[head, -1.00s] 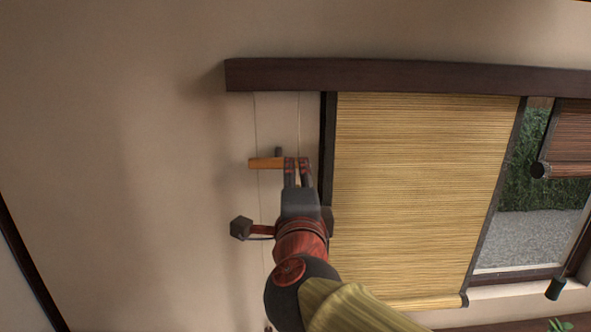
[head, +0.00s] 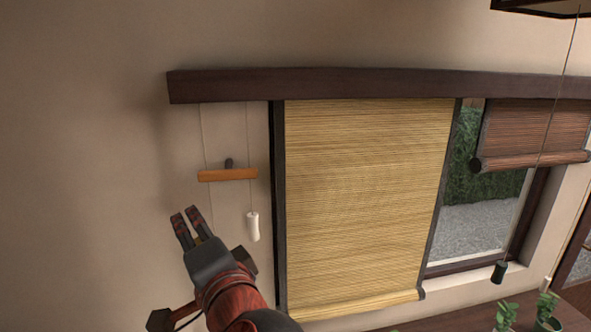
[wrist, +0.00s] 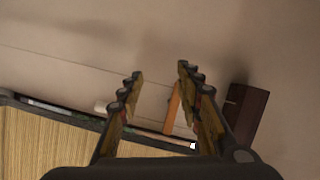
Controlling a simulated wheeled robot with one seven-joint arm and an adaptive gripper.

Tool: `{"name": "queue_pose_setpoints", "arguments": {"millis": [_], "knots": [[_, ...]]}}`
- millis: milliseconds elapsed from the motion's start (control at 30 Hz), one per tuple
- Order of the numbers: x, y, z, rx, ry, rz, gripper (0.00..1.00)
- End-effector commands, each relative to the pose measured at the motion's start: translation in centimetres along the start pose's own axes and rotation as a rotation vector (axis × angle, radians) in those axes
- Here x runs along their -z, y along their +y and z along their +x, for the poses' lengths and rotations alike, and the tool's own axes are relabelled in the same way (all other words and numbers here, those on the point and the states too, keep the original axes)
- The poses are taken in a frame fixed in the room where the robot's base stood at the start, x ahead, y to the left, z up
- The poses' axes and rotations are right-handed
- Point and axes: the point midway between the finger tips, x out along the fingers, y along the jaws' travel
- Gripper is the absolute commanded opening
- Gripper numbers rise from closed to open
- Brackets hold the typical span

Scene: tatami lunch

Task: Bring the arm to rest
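My gripper (head: 184,220) is in the head view at the lower left, in front of the bare wall, below and left of an orange wooden bar (head: 228,175). In the wrist view my gripper (wrist: 162,95) has its two fingers spread apart with nothing between their tips; the gripper is open and empty. The wooden bar (wrist: 173,108) shows beyond the right finger in that view. The bar is at a dark peg (head: 229,162) on the wall, with thin cords beside it. A white cord pull (head: 253,226) hangs just right of the gripper, apart from it.
A yellow bamboo blind (head: 365,200) hangs lowered under a dark wooden rail (head: 330,84). A brown blind (head: 535,130) to the right is partly raised over a window. Potted plants (head: 548,308) stand at the lower right. The wall at left is clear.

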Motion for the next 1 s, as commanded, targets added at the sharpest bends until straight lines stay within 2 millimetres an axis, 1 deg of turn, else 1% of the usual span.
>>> {"name": "queue_pose_setpoints", "arguments": {"millis": [33, 67, 100, 167, 200, 267, 300, 367, 400, 467, 500, 567, 600, 700, 800, 900, 1000], "knots": [[-2.6, 1.0, -0.6, -0.013, -0.098, -0.092, 0.35], [-3.9, 1.8, -1.1, -0.024, -0.156, -0.153, 0.35], [-5.2, 3.0, -2.0, -0.042, -0.227, -0.234, 0.35], [-6.4, 5.5, -3.4, -0.079, -0.323, -0.354, 0.35], [-6.7, 7.3, -4.5, -0.11, -0.381, -0.433, 0.35], [-6.5, 10.6, -6.4, -0.171, -0.461, -0.547, 0.35], [-6.0, 12.9, -7.9, -0.219, -0.51, -0.619, 0.35], [-4.8, 16.3, -10.1, -0.296, -0.57, -0.712, 0.35], [-3.8, 18.4, -11.7, -0.35, -0.603, -0.763, 0.35], [-1.9, 21.4, -14.0, -0.434, -0.643, -0.828, 0.35], [-0.6, 23.2, -15.6, -0.493, -0.664, -0.862, 0.35], [1.5, 25.8, -18.1, -0.583, -0.688, -0.905, 0.35], [3.0, 27.4, -19.9, -0.646, -0.697, -0.923, 0.35], [6.6, 30.4, -24.1, -0.793, -0.693, -0.944, 0.35], [9.8, 32.1, -27.2, -0.901, -0.639, -0.931, 0.35], [12.2, 32.6, -28.8, -0.954, -0.56, -0.897, 0.35], [13.8, 32.4, -29.8, -0.982, -0.498, -0.861, 0.35]]}}
